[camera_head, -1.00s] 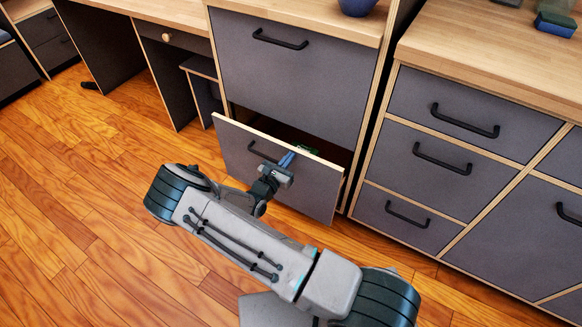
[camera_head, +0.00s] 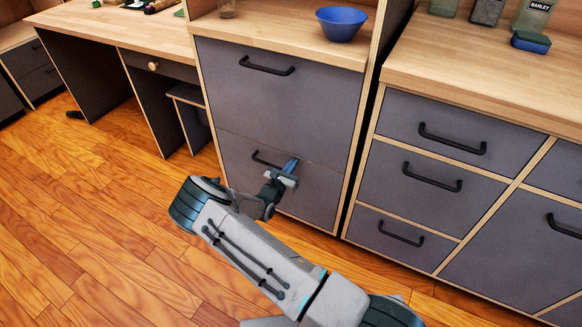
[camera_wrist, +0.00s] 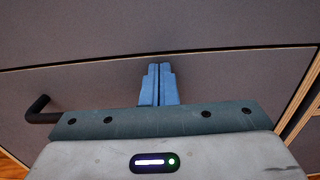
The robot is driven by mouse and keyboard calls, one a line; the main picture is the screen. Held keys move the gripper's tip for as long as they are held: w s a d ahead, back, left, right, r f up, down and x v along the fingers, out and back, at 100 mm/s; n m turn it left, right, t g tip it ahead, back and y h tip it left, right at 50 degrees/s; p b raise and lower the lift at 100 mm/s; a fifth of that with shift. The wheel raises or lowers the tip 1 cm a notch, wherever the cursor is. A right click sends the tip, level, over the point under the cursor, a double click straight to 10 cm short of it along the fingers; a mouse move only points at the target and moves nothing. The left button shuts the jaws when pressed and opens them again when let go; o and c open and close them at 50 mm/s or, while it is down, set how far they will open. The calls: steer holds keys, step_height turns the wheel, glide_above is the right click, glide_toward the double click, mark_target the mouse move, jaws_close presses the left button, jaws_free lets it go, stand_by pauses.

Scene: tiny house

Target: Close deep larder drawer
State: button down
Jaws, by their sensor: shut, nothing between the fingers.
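The deep larder drawer (camera_head: 315,202) is the lower grey front of the middle cabinet. Its front sits flush with the cabinet, below the upper grey front (camera_head: 290,100). My gripper (camera_head: 291,165) is shut and empty, with its blue fingers against or very close to the drawer front, right of the black handle (camera_head: 266,159). In the wrist view, the closed blue fingers (camera_wrist: 158,84) point at the drawer front (camera_wrist: 225,86) just below the seam, and the handle (camera_wrist: 40,110) is at the left.
A cabinet with several drawers (camera_head: 430,175) stands to the right. A desk (camera_head: 150,40) with an open knee space is to the left. A blue bowl (camera_head: 341,23) sits on the counter above. The wooden floor (camera_head: 90,230) at left is clear.

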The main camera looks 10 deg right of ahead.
steer(key=shift+w+d+r, duration=0.25)
steer(key=shift+a, duration=0.1)
steer(key=p+v, duration=0.3)
steer(key=v, duration=1.1)
steer(key=shift+s+f, duration=0.2)
steer(key=shift+s, duration=0.1)
steer(key=s+d+r+m+g+p, duration=0.35)
steer(key=r+m, duration=0.25)
steer(key=r, duration=0.3)
steer(key=s+d+r+m+g+p, duration=0.3)
steer(key=d+r+m+g, duration=0.2)
steer(key=r, duration=0.4)
steer(key=s+d+r+m+g+p, duration=0.35)
steer(key=r+m+g, duration=0.2)
steer(key=r, duration=0.25)
steer(key=s+r+m+y+p, duration=0.3)
steer(key=s+r, duration=0.3)
steer(key=r, duration=0.3)
steer(key=s+r+m+t+y+p, duration=0.1)
steer(key=s+r+m+y+p, duration=0.3)
steer(key=r, duration=0.6)
steer(key=s+a+r+m+t+y+p, duration=0.1)
steer(key=s+r+m+y+p, duration=0.2)
steer(key=s+r+m, duration=0.2)
step_height(320, 180, up, 5)
steer(key=s, duration=0.3)
steer(key=shift+y+p, duration=0.3)
steer(key=shift+p, duration=0.05)
